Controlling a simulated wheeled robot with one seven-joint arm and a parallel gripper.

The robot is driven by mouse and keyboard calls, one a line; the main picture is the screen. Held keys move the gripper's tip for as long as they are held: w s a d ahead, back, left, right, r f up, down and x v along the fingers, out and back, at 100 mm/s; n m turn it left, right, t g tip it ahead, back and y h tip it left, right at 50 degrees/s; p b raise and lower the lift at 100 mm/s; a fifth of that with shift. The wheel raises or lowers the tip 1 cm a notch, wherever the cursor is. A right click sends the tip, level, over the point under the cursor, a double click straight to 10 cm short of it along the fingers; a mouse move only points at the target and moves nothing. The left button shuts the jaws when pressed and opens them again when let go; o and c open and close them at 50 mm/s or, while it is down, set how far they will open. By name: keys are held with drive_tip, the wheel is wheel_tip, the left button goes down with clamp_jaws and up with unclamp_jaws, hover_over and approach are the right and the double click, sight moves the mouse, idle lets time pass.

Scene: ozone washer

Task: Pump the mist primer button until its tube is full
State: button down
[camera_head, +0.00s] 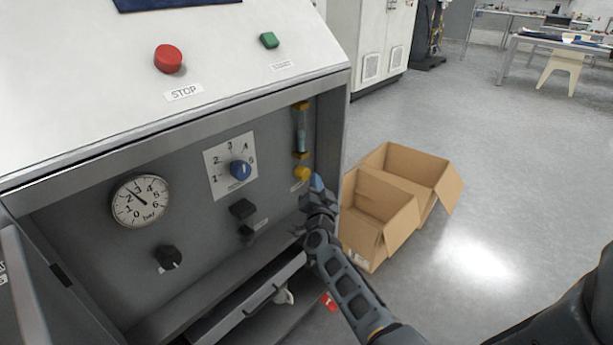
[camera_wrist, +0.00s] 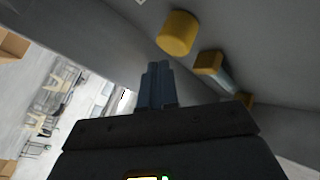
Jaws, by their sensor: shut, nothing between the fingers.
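The yellow primer button (camera_head: 302,173) sticks out of the grey panel at its right side, and it also shows in the wrist view (camera_wrist: 178,33). The upright clear tube (camera_head: 302,130) stands just above it between yellow end caps. The tube looks pale blue inside, but I cannot tell its level for sure. In the wrist view the tube (camera_wrist: 224,78) runs away from the near yellow cap. My gripper (camera_head: 317,182) is shut and empty, with blue fingertips together (camera_wrist: 158,70). It is just right of the button and appears apart from it.
The recessed panel also carries a pressure gauge (camera_head: 140,200), a blue dial knob (camera_head: 240,170), a black knob (camera_head: 168,257) and a black switch (camera_head: 242,209). A red STOP button (camera_head: 168,58) and green button (camera_head: 269,40) sit above. Open cardboard boxes (camera_head: 380,215) stand on the floor at right.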

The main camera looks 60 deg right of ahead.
drive_tip(key=shift+w, duration=0.1)
idle(0.4)
drive_tip(key=shift+w+d, duration=0.1)
drive_tip(key=shift+w, duration=0.2)
drive_tip(key=shift+w+d, duration=0.25)
drive_tip(key=shift+w, duration=0.75)
idle(1.4)
drive_tip(key=shift+s+r, duration=0.1)
drive_tip(key=shift+s+a+p, duration=0.2)
drive_tip(key=shift+s, duration=0.45)
drive_tip(key=shift+s+a+p, duration=0.15)
drive_tip(key=shift+s, duration=0.5)
drive_tip(key=s, duration=0.2)
drive_tip(key=s+a+p, duration=0.1)
drive_tip(key=s, duration=0.2)
drive_tip(key=shift+a+p, duration=0.1)
drive_tip(key=shift+p, duration=0.2)
idle(0.3)
